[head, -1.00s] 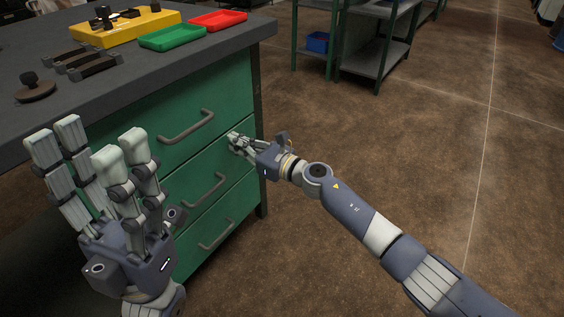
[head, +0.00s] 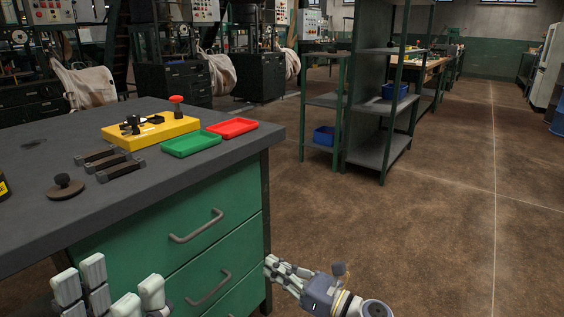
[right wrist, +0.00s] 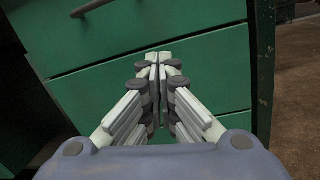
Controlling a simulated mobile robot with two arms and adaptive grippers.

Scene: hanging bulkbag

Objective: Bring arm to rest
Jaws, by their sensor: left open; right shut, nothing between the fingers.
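My right gripper (head: 272,266) is at the right edge of the green drawer cabinet (head: 165,232), low in the head view. Its fingers are shut together with nothing between them, as the right wrist view (right wrist: 160,62) also shows. In that view the fingers point at the green drawer fronts; whether they touch cannot be told. My left gripper (head: 120,282) is open and empty at the bottom left of the head view, in front of the cabinet. Only its fingertips show; the rest is cut off by the frame.
On the dark worktop (head: 220,160) are a yellow block (head: 150,131), a green tray (head: 191,144), a red tray (head: 232,128) and dark metal parts (head: 108,164). A shelf rack (head: 380,150) with blue bins stands behind. Bare floor (head: 420,230) lies free to the right.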

